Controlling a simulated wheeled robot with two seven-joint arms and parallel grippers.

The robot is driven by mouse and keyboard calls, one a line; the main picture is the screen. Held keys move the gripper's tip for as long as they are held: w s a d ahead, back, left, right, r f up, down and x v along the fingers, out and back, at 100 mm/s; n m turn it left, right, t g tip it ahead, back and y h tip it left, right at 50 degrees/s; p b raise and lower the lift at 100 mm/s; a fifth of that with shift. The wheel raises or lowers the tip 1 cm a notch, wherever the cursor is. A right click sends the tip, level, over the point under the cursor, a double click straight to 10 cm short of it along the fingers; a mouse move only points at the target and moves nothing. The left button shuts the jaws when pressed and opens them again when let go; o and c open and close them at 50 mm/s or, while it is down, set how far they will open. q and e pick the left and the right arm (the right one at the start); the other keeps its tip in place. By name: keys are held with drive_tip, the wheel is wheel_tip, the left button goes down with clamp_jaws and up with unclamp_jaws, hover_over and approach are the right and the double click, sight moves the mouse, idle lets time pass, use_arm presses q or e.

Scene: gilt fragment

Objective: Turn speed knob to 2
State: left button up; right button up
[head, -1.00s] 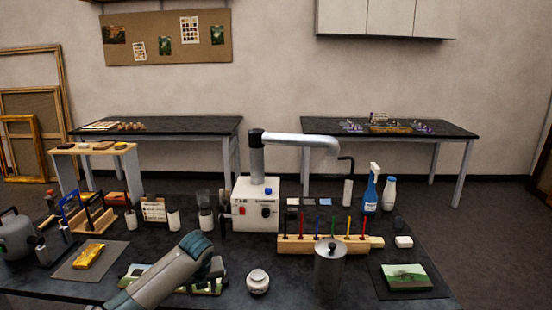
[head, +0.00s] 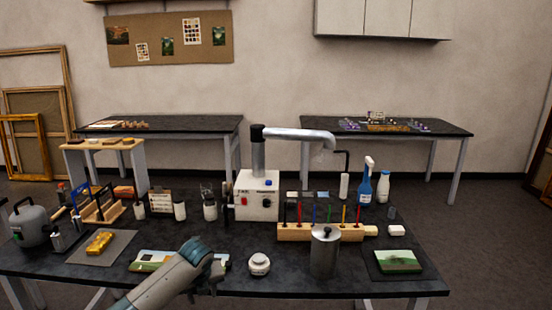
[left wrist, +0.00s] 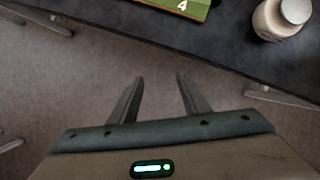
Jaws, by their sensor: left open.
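A white box-shaped unit (head: 257,197) with a silver extraction arm stands at the middle of the dark worktable. Its front has a red control (head: 244,202) at left and a small dark knob (head: 266,203) at right; a blue piece sits on top. The labels and the knob's setting are too small to read. My left gripper (left wrist: 159,78) is open and empty in the left wrist view, over the floor by the table's front edge. In the head view my left arm (head: 175,279) comes in at the bottom, well in front of the unit. My right gripper is out of view.
A wooden rack (head: 295,232) with coloured tools and a metal canister (head: 324,252) stand right of the unit. A white jar (head: 259,264) and a landscape picture (head: 150,261) lie near the front edge. Jars stand left of the unit. Bare tabletop lies before the unit.

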use_arm(q)
drive_tip(key=s+f+n+h+b, duration=0.1)
drive_tip(key=s+f+n, duration=0.3)
drive_tip(key=f, duration=0.8)
drive_tip(key=s+f+n, duration=0.4)
drive_tip(key=f, duration=0.7)
drive_tip(key=s+a+f+n+g+b, duration=0.15)
drive_tip(key=s+f+n, duration=0.55)
drive_tip(key=s+f, duration=1)
drive_tip(key=s+a+f+n, duration=0.1)
drive_tip(key=s+f+n, duration=0.2)
drive_tip(key=s+f, duration=0.5)
drive_tip(key=s+a+f+n, duration=0.1)
drive_tip(key=s+f+n, duration=0.35)
drive_tip(key=s, duration=0.65)
drive_tip(key=s+f+n+g, duration=0.1)
drive_tip(key=s+f+n, duration=0.2)
drive_tip(key=s, duration=1)
drive_tip(key=s+f+n+b, duration=0.1)
drive_tip(key=s+f+n, duration=0.2)
drive_tip(key=s, duration=1)
drive_tip(key=shift+s+d+f+g, duration=0.15)
drive_tip(key=shift+s+f+g, duration=0.15)
drive_tip(key=shift+f+g, duration=0.1)
drive_tip(key=shift+w, duration=0.15)
